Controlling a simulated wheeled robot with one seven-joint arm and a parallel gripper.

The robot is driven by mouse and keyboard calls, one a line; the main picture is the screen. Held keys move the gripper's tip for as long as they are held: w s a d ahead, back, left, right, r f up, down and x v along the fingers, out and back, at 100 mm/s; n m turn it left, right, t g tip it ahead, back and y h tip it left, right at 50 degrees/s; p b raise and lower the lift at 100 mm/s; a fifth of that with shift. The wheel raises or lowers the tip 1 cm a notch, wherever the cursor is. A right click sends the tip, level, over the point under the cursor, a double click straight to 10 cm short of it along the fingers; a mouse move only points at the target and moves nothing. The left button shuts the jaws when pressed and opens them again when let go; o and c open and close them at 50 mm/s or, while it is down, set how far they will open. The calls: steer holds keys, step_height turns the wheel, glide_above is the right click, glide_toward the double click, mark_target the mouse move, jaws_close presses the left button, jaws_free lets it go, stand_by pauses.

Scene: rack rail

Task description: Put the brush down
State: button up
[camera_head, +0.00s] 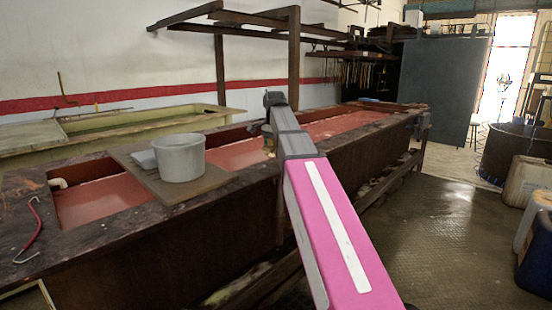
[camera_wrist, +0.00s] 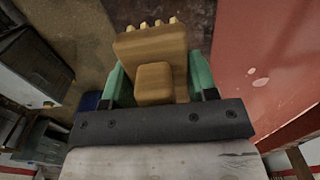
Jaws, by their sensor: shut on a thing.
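The brush (camera_wrist: 150,48) is a tan wooden block with a raised handle part and a row of short tufts along its far edge in the wrist view. My gripper (camera_wrist: 157,80) has green fingers on both sides of the brush and is shut on it. In the head view my arm reaches out over the long tank, and I cannot clearly make out the brush or the fingers there. In the wrist view the tank's dark rim and its red liquid (camera_wrist: 262,70) lie below and to the right of the brush.
A grey bucket (camera_head: 180,159) and a small pale block (camera_head: 143,159) stand on a board (camera_head: 188,190) across the tank (camera_head: 150,240). A red-handled hook (camera_head: 35,225) lies on the left rim. A wooden frame (camera_head: 294,60) rises behind. Containers (camera_head: 528,180) line the right; the floor (camera_head: 450,240) between is clear.

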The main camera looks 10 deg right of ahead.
mark_target(276, 165)
steer(key=shift+w+d+f, duration=0.25)
steer(key=shift+d+f, duration=0.05)
steer(key=shift+d, duration=0.1)
steer(key=shift+f, duration=1.95)
steer(key=shift+f, duration=0.15)
steer(key=o, duration=0.8)
step_height(276, 165, up, 12)
steer(key=shift+r, duration=0.2)
